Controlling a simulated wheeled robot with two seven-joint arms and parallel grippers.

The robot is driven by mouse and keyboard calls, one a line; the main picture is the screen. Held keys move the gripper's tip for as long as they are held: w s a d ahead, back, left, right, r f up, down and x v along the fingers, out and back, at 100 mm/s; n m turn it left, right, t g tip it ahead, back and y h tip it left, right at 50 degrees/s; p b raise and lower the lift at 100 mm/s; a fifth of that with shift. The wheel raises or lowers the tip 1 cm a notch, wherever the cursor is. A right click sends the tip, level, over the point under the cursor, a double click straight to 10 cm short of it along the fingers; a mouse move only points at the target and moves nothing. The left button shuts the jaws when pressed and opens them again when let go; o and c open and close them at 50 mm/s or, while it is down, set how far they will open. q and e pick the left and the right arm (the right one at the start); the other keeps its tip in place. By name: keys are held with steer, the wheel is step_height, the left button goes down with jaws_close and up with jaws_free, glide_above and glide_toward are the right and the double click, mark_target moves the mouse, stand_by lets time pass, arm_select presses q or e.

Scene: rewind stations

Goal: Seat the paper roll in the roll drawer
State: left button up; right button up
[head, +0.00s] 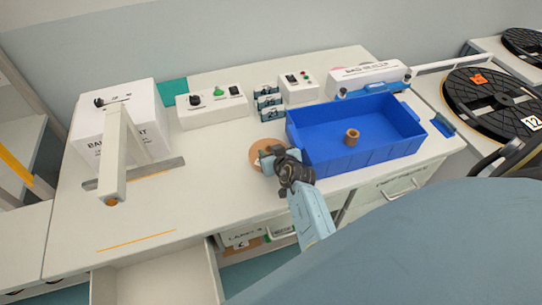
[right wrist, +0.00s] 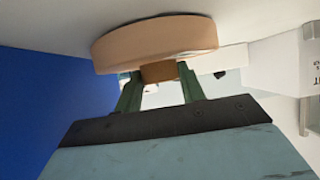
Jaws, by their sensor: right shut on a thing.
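The paper roll (head: 258,152) is a flat tan disc at the left of the blue bin in the head view. My right gripper (head: 272,160) is at its near side and partly covers it. In the right wrist view the roll (right wrist: 155,38) lies just beyond the fingertips. The right gripper (right wrist: 158,75) is shut on the roll's brown core, with a green finger on each side. An open, empty-looking drawer (head: 160,280) sticks out at the lower left of the bench; I cannot tell for certain that it is the roll drawer. My left gripper is not in view.
The blue bin (head: 302,150) holds a small brown core (head: 352,137). A white post with an arm (head: 113,150) stands at the left. Control boxes (head: 212,108) line the back. An open compartment (head: 262,240) with labelled boxes is below the front edge. The bench's left front is clear.

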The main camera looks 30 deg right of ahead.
stand_by(0.3)
steer(key=shift+f, duration=0.15)
steer(key=o, duration=1.1)
